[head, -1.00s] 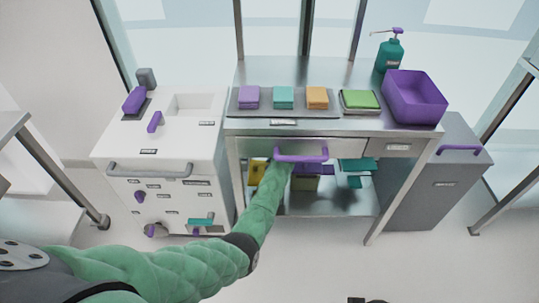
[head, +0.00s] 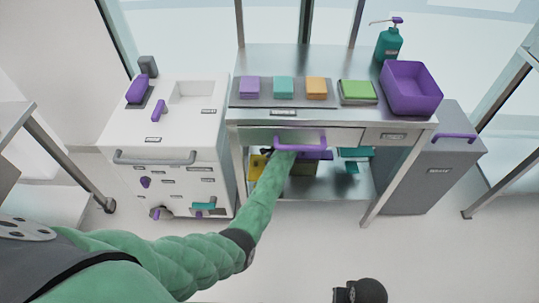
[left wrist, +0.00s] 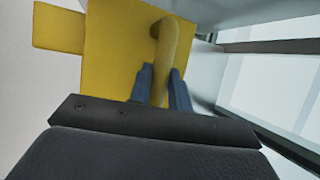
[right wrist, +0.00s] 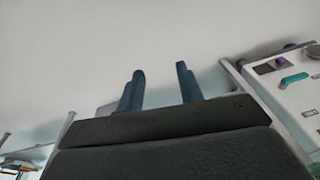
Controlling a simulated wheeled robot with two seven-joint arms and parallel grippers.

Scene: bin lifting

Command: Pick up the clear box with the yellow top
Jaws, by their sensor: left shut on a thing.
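A yellow top with an upright yellow handle (left wrist: 167,45) fills the middle of the left wrist view. My left gripper (left wrist: 161,68) is shut on this handle, with one finger on each side. The clear walls of the box cannot be made out. In the head view a yellow part (head: 256,163) shows under the steel table, left of my green left arm. The left gripper itself is hidden there beneath the table's drawer. My right gripper (right wrist: 160,68) is open and empty, with pale floor or wall beyond its fingers.
The steel table (head: 300,58) has a drawer with a purple handle (head: 300,143) above my left forearm. Teal-topped (head: 356,153) items are also under it. A white cabinet (head: 125,130) stands left and a grey bin (head: 430,170) right.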

